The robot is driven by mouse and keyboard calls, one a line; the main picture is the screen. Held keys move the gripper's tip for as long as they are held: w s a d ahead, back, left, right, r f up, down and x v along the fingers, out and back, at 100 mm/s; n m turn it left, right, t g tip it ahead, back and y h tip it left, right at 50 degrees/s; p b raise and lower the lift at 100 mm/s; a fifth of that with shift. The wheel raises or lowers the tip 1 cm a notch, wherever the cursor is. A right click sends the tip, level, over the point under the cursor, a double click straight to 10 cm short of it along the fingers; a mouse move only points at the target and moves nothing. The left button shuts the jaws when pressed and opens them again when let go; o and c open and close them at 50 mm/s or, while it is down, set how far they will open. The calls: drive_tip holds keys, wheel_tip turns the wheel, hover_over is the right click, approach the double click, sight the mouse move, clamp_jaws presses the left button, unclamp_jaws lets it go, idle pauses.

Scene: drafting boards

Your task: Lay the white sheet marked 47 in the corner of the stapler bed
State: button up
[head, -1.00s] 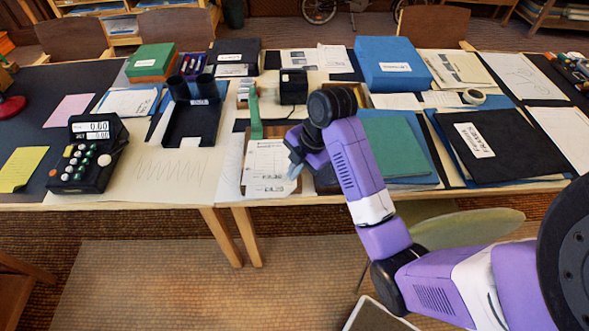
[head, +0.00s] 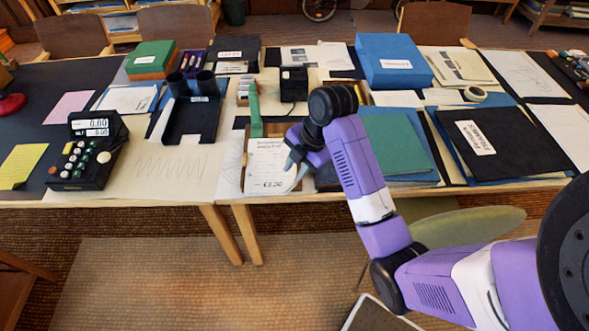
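A white sheet (head: 266,165) with printed lines and a larger line near its bottom edge lies over a shallow wooden-edged bed (head: 245,150) at the table's front edge. I cannot read a 47 on it. A green upright part (head: 254,115), which looks like the stapler, stands at the bed's back left. My gripper (head: 291,167) points down at the sheet's right side, its grey fingertips over or touching that edge. Whether the fingers are closed on the sheet is unclear. My wrist hides the bed's right part.
A black tray with two dark cylinders (head: 190,120) stands to the left, with a black calculator-like device (head: 88,155) beyond. A green folder (head: 395,145) and black folder (head: 488,143) lie to the right. A small black box (head: 293,84) stands behind.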

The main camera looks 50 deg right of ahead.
drive_tip(key=a+p+v, duration=0.1)
drive_tip(key=p+v, duration=0.4)
drive_tip(key=v, duration=0.2)
drive_tip(key=shift+d+r, duration=0.25)
drive_tip(key=shift+d, duration=0.25)
idle(0.3)
